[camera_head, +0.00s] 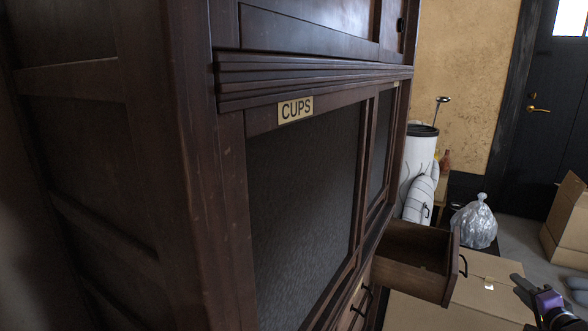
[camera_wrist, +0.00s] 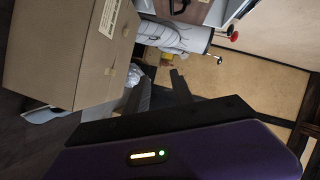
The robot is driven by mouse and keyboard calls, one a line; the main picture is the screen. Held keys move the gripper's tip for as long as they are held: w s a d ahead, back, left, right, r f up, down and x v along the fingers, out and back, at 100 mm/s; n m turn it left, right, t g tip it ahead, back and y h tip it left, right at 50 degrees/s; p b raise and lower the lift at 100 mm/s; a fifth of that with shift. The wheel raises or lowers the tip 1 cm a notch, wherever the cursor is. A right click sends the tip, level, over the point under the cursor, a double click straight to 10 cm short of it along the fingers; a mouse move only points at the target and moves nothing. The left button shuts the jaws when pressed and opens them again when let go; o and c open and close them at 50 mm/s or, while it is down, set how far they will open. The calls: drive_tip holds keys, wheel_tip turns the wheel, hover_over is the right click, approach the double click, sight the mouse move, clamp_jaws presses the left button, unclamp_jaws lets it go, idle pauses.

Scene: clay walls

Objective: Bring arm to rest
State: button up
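My gripper (camera_head: 522,286) shows at the lower right of the head view, with a purple and black wrist behind it. It is in front of the open drawer and over the cardboard box area. In the wrist view, my gripper's two dark fingers (camera_wrist: 157,92) stand apart beyond the purple housing, with nothing visible between them. Most of my arm is out of the head view.
A dark wooden cabinet (camera_head: 178,160) labelled CUPS fills the left and middle. Its drawer (camera_head: 415,262) stands open, empty where visible. Cardboard boxes (camera_head: 480,296) lie beyond, and one is close in the wrist view (camera_wrist: 70,50). A plastic bag (camera_head: 474,222) and white cylinder (camera_head: 416,160) stand behind.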

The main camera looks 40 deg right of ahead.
drive_tip(key=w+a+n+t, duration=0.2)
drive_tip(key=a+n, duration=0.5)
drive_tip(key=a, duration=1.2)
drive_tip(key=w+a+n+t, duration=0.15)
drive_tip(key=a+n, duration=0.65)
drive_tip(key=a, duration=1.1)
drive_tip(key=s+a+r+n+y, duration=0.1)
drive_tip(key=s+a+n+y, duration=0.3)
drive_tip(key=a, duration=0.8)
drive_tip(key=s+a+r+n+y, duration=0.25)
drive_tip(key=s+a+y, duration=0.4)
drive_tip(key=a, duration=0.65)
wheel_tip(320, 180, up, 24)
drive_tip(key=p, duration=2.4)
drive_tip(key=shift+f+n+p, duration=0.2)
drive_tip(key=shift+n+p, duration=0.15)
